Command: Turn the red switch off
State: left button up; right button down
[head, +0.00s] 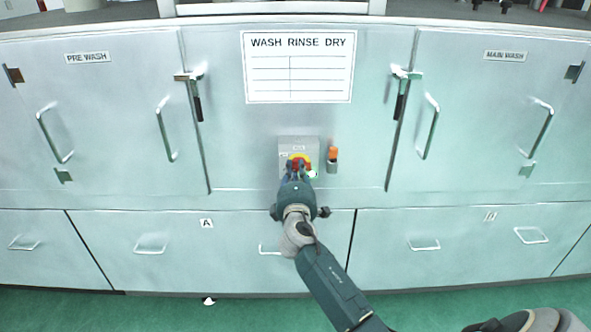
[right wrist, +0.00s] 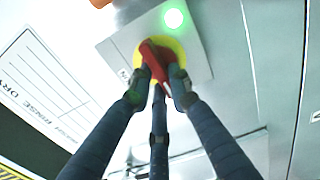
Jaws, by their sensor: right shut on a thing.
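The red switch (right wrist: 153,58) has a red handle on a yellow round plate, on a grey box on the front of a metal cabinet. In the head view the red switch (head: 299,160) is partly hidden behind my right gripper (head: 297,172). In the right wrist view the fingers of my right gripper (right wrist: 160,92) are closed around the red handle, which stands at a slant there. A lamp (right wrist: 173,18) on the same box glows green. My left gripper is not in view.
An orange marker (head: 333,152) sits in a holder right of the box. A WASH RINSE DRY sheet (head: 298,68) hangs above. Cabinet doors with handles and latches (head: 402,92) flank the panel.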

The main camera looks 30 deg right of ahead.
jog(key=c, duration=1.6)
grip_release()
jog(key=v, duration=1.2)
jog(key=shift+f, duration=0.1)
